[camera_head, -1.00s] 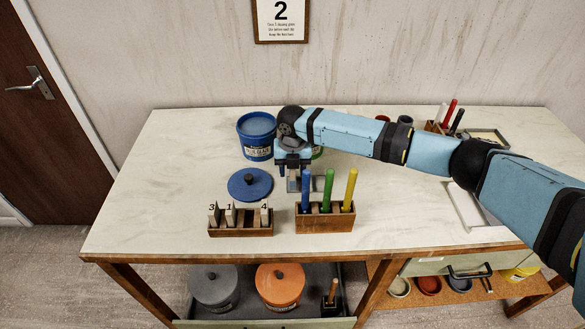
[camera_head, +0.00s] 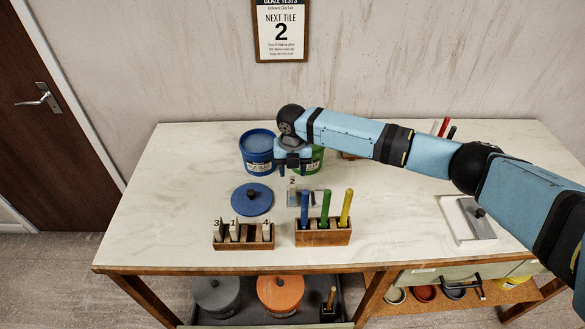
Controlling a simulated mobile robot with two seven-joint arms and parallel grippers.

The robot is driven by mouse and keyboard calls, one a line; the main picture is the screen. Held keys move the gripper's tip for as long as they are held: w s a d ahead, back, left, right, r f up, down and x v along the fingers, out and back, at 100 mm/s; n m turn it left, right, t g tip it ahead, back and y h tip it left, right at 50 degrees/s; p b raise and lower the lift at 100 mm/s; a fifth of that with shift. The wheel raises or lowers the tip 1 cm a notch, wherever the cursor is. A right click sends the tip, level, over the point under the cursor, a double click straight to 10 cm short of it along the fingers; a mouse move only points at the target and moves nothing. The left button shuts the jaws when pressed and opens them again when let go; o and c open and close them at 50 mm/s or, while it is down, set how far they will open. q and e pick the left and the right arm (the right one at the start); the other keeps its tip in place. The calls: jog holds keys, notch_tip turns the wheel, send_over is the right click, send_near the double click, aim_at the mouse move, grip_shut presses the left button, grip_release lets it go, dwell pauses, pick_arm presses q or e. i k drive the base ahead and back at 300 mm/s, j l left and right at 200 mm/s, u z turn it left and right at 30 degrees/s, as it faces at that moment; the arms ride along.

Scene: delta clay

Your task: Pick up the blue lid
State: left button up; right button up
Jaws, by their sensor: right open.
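The blue lid (camera_head: 252,200) lies flat on the pale tabletop, its dark knob upward, in front of the blue bucket (camera_head: 258,168). The bucket stands uncovered, with blue showing inside its rim. My right gripper (camera_head: 293,170) points down, behind and to the right of the lid and apart from it. Its jaws are open and empty. A small tile marked 2 (camera_head: 292,194) stands on the table just below and in front of the gripper. My left gripper is not in view.
A wooden rack (camera_head: 243,244) with tiles 3, 1 and 4 stands in front of the lid. A wooden block (camera_head: 323,238) holds blue, green and yellow sticks to its right. A green bucket (camera_head: 315,160) is partly hidden behind my right gripper. The tabletop left of the lid is clear.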

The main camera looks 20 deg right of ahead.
aim_at(250, 199)
jog(key=k+j, duration=0.8)
jog(key=j, duration=0.15)
